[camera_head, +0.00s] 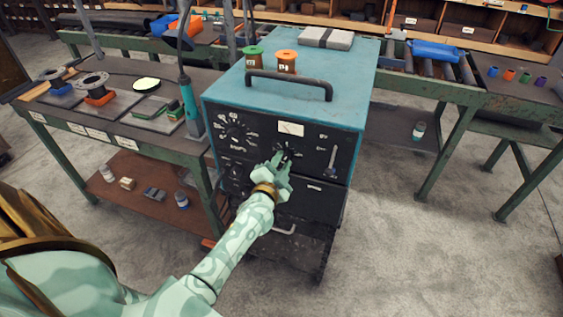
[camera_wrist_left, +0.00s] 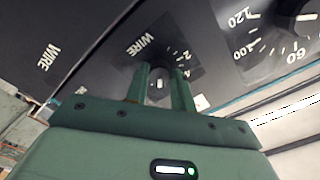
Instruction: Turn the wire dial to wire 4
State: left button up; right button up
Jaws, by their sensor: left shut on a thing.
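The wire dial (camera_wrist_left: 158,84) is a small knob on the black front panel of the welding machine (camera_head: 330,85), with the word WIRE and small numbers around it. My left gripper (camera_head: 283,160) reaches the panel at this dial. In the left wrist view its two green fingers (camera_wrist_left: 161,85) are shut on the knob, one on each side. The fingers hide part of the number ring, so I cannot tell which number the dial points to. My right gripper does not show in either view.
A larger numbered dial (camera_head: 236,132) sits left on the panel, and a lever switch (camera_head: 332,160) sits right. A green workbench (camera_head: 110,110) with flanged parts stands close on the left. Orange (camera_head: 287,61) and green (camera_head: 253,57) spools stand on top of the machine. Floor at right is clear.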

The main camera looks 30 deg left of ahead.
pick_arm(q)
jog(key=n+p, duration=0.1)
jog(key=n, duration=0.2)
jog(key=shift+r+n+p, duration=0.1)
jog(key=shift+n+p, duration=0.3)
jog(key=n+p, duration=0.1)
jog(key=n, duration=0.2)
jog(key=shift+d+n, duration=0.1)
jog(key=shift+n, duration=0.3)
jog(key=n+p, duration=0.1)
jog(key=n, duration=0.3)
jog(key=shift+n, duration=1.6)
jog(key=o, duration=1)
